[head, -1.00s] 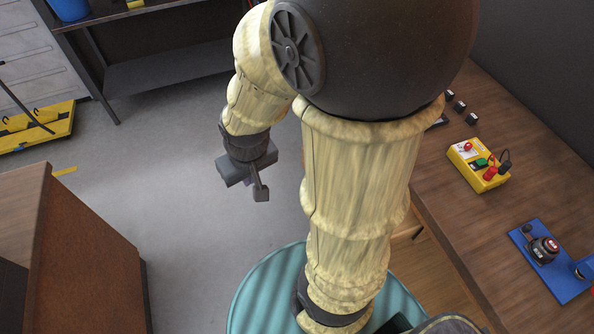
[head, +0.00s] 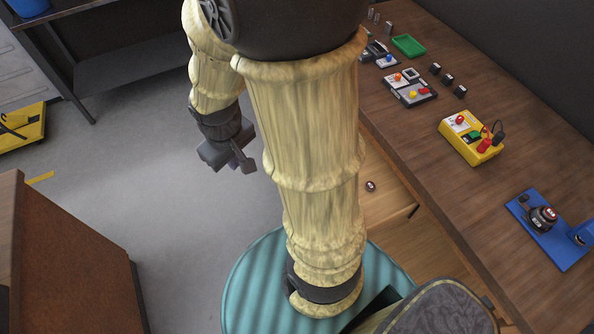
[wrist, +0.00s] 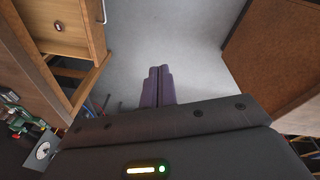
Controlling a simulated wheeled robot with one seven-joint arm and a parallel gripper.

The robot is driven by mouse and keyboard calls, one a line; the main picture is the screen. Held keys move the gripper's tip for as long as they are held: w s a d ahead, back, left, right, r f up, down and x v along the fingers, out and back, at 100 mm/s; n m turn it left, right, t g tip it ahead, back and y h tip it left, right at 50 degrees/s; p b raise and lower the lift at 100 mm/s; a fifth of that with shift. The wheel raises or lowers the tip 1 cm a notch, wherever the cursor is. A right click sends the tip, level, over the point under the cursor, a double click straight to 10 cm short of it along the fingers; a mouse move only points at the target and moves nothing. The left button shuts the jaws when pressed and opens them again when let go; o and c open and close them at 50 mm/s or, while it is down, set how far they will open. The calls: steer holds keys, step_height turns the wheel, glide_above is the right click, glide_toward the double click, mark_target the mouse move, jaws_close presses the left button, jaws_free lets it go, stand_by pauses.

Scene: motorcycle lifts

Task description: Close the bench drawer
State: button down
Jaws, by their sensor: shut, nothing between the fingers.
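The bench drawer (head: 392,204) is open and sticks out from the left side of the wooden bench (head: 480,150) in the head view. A small dark round item (head: 370,186) lies in it. My arm hides part of the drawer. In the wrist view the open drawer (wrist: 75,42) is at the upper left, with the round item (wrist: 58,26) inside and a pale handle (wrist: 102,10) on its front. My gripper (head: 247,165) is shut and empty over the floor, left of the drawer and apart from it. Its closed fingers (wrist: 158,74) show in the wrist view.
A yellow box (head: 470,140), a blue plate with a dark device (head: 548,228) and several small parts stand on the bench. A brown wooden cabinet (head: 75,255) stands at the lower left. A dark shelf (head: 130,75) is at the back. Grey floor between is clear.

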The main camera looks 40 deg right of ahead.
steer(key=w+d+f+n+g+h+b, duration=0.1)
steer(key=w+d+f+n+h+b, duration=0.1)
steer(key=f+b, duration=0.4)
steer(key=w+d+f+n+g+h+b, duration=0.1)
steer(key=w+d+f+n+h+b, duration=0.2)
steer(key=f, duration=1.1)
steer(key=w+d+f+n+g+h+b, duration=0.1)
steer(key=w+d+f+n+h+b, duration=0.2)
steer(key=w+d+f+n+b, duration=0.3)
steer(key=d+f+n+b, duration=0.2)
steer(key=d+f+b, duration=0.1)
steer(key=f, duration=0.1)
steer(key=shift+w+f+g+b, duration=0.15)
steer(key=shift+w+g+b, duration=0.1)
steer(key=shift+g+b, duration=0.05)
steer(key=shift+s, duration=0.1)
steer(key=d+r+x, duration=0.2)
steer(key=x, duration=1.1)
steer(key=shift+s, duration=0.2)
steer(key=shift+r, duration=0.1)
